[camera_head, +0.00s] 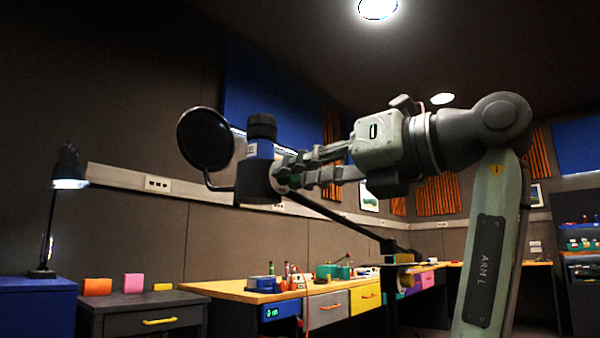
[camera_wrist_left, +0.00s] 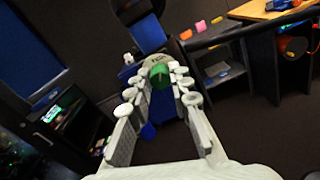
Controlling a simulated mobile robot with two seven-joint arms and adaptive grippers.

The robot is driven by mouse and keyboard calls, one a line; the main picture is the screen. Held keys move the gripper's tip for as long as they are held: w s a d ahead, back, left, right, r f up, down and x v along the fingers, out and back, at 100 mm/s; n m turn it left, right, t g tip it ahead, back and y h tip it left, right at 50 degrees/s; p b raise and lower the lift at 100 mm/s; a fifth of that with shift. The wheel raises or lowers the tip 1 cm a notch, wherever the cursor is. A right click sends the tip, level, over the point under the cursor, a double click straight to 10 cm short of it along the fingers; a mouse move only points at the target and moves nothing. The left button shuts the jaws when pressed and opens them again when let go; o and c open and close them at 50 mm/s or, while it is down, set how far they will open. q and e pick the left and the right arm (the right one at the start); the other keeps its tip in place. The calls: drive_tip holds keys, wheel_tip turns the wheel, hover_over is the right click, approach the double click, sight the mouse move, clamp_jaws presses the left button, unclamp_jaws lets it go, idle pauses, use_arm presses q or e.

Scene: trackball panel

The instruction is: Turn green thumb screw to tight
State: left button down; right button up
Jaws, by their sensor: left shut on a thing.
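My left gripper (camera_head: 290,172) reaches leftward in the head view, its fingertips at the side of a dark microphone (camera_head: 256,180) with a blue band. In the left wrist view, the left gripper (camera_wrist_left: 159,80) has its fingers on both sides of the green thumb screw (camera_wrist_left: 160,76) and is shut on it. The screw sits at a pale round mount. In the head view the fingers mostly hide the screw. How far it is turned cannot be told. My right gripper is in neither view.
A round black pop filter (camera_head: 205,138) stands left of the microphone. A thin dark boom arm (camera_head: 335,215) slopes down right beneath my gripper. A workbench (camera_head: 240,293) with drawers and small items stands behind, and a desk lamp (camera_head: 68,170) at far left.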

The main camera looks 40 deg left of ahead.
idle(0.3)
use_arm(q)
drive_tip(key=c, duration=1.4)
unclamp_jaws()
drive_tip(key=shift+o, duration=0.2)
drive_tip(key=shift+d, duration=0.1)
drive_tip(key=d, duration=0.7)
drive_tip(key=shift+s+d, duration=0.2)
drive_tip(key=shift+s, duration=0.1)
